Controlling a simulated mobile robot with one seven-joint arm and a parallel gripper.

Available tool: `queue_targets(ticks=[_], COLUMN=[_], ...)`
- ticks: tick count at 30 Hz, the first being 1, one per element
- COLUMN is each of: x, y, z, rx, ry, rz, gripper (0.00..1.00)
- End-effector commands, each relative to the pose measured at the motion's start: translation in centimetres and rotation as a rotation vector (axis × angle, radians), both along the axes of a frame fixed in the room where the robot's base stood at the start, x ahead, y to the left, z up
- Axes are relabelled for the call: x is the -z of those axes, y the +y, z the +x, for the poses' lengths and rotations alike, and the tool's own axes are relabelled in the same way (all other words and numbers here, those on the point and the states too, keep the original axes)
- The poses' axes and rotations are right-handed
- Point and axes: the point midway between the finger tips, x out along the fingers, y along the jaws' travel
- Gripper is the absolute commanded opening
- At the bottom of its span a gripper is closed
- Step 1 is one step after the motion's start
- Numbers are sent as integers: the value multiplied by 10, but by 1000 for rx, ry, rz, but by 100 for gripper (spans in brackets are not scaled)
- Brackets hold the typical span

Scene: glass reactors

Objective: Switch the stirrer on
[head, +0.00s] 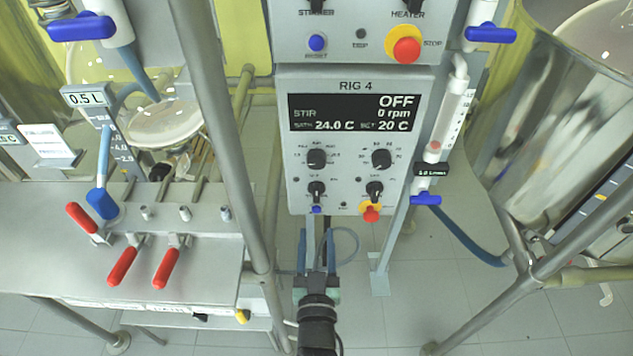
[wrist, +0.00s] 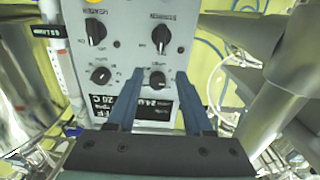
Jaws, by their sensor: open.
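The RIG 4 control panel (head: 352,178) faces me. Its display (head: 354,113) reads OFF, 0 rpm. Two larger knobs sit below the display, with a left switch (head: 317,188) and a right switch (head: 375,189) beneath. The matching controls above are labelled STIRRER on the left. In the wrist view the panel is upside down, and the left switch (wrist: 160,38) lies just beyond my fingertips. The upper-left knob (wrist: 157,80) shows between my fingers. My gripper (head: 317,230) is open and empty, below the panel in the head view. Contact is not visible.
A blue button (head: 316,209) and a red stop button (head: 371,213) sit under the switches. A metal post (head: 222,130) stands left. Red-handled valves (head: 122,262) are on the left bench. A steel vessel (head: 555,120) and its frame stand right.

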Motion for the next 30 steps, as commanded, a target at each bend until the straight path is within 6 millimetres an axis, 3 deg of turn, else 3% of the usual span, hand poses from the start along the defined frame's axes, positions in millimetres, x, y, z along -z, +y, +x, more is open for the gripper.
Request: queue_targets(ticks=[10, 23, 30], x=[6, 6, 3], y=[2, 0, 0], z=[44, 73, 108], rx=[-2, 1, 1], ry=[-6, -6, -3], rz=[2, 3, 4], gripper=[51, 51, 51])
